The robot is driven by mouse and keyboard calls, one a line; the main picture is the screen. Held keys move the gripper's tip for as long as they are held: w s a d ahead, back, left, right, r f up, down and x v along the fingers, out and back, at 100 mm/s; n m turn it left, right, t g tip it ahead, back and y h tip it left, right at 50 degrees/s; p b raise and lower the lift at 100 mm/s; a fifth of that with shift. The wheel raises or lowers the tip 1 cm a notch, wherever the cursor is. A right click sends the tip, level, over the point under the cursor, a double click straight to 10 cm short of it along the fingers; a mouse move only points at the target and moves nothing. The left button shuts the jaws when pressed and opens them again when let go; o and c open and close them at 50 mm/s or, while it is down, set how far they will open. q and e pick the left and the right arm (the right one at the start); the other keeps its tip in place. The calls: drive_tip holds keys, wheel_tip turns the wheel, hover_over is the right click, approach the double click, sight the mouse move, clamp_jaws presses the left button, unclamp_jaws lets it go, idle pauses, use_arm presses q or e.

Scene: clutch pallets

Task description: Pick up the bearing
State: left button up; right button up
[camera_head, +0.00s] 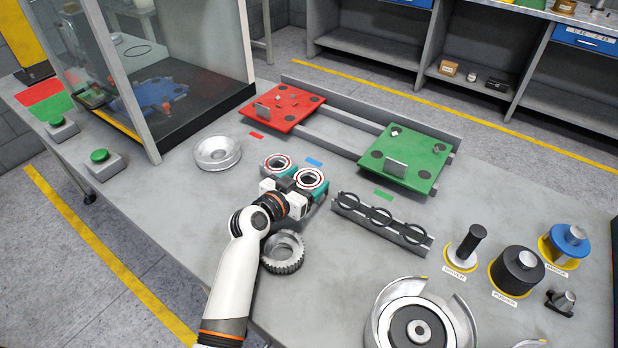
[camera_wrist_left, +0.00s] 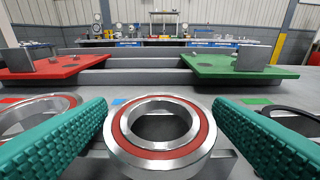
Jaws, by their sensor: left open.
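Two silver bearings with red ring seals stand side by side on the table. The right bearing (camera_head: 311,177) is at my left gripper (camera_head: 307,188). In the left wrist view this bearing (camera_wrist_left: 117,128) lies between the two teal fingers, which are open, with a narrow gap on each side. The left bearing (camera_head: 264,163) is outside the jaws; in the left wrist view a ring (camera_wrist_left: 22,112) is partly hidden behind the left finger. My right gripper is not in view.
A red pallet (camera_head: 285,93) and a green pallet (camera_head: 425,155) stand on rails behind. A silver dish (camera_head: 203,158) is left, a toothed ring (camera_head: 270,262) lies near my forearm, and a rack with black rings (camera_head: 365,222) is right. Labelled parts stand further right.

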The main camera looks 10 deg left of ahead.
use_arm(q)
drive_tip(key=shift+c, duration=0.5)
drive_tip(key=shift+r, duration=0.1)
drive_tip(key=c, duration=0.8)
